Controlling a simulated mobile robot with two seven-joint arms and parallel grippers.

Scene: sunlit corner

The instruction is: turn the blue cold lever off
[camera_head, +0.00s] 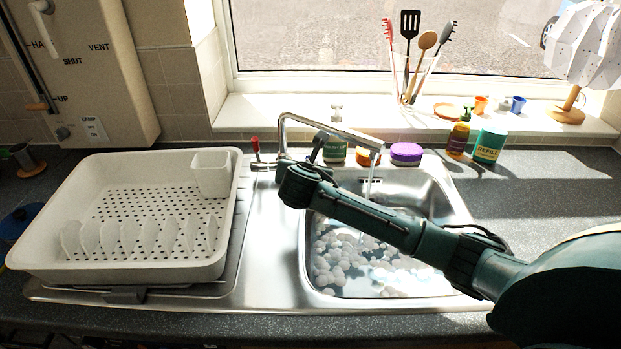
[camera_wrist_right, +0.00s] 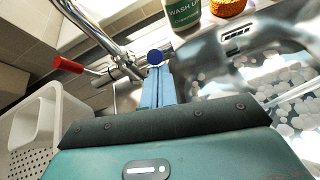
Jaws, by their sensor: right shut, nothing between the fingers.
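The blue cold lever shows in the wrist view as a round dark-blue knob (camera_wrist_right: 155,57) beside the chrome tap. In the head view it is hidden behind my right arm. My right gripper (camera_wrist_right: 157,72) is shut and empty, its fingertips right at the blue knob; I cannot tell whether they touch it. In the head view my right gripper (camera_head: 319,142) is by the tap base, partly hidden by its wrist. The red lever (camera_head: 255,145) sticks up left of the tap (camera_head: 283,130); it also shows in the wrist view (camera_wrist_right: 67,63). Water (camera_head: 369,180) runs from the spout. My left gripper is out of view.
The sink (camera_head: 455,200) holds water with foam. A white dish rack (camera_head: 40,255) stands at left. The right counter is largely clear.

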